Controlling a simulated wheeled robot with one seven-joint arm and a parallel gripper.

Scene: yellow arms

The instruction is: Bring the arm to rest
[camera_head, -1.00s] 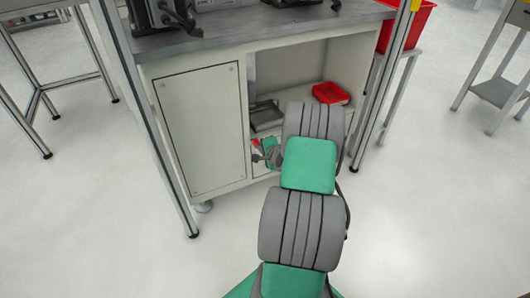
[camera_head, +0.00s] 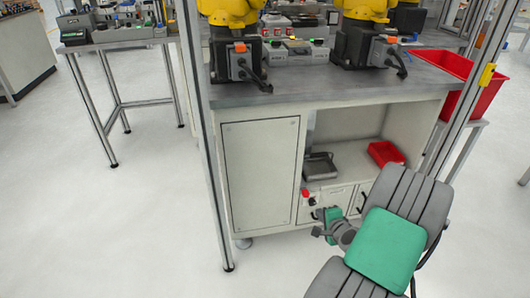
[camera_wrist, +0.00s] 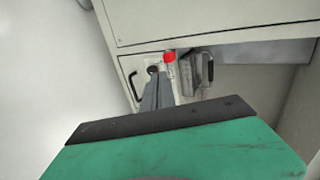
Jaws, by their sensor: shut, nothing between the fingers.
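My arm, with green and grey links (camera_head: 385,250), reaches from the lower right of the head view toward the front of the cabinet (camera_head: 262,170). My gripper (camera_head: 318,214) is small there, in front of the drawer fronts and partly hidden by my own links. In the wrist view its grey fingers (camera_wrist: 154,74) are shut together with nothing between them. Its green housing fills the bottom of that view. The fingers point at the drawer front; whether they touch it I cannot tell.
The shelf above holds a grey tray (camera_head: 320,167) and a red bin (camera_head: 386,153). Metal posts (camera_head: 210,140) stand at both cabinet sides. Yellow robot arms (camera_head: 368,10) stand on the top.

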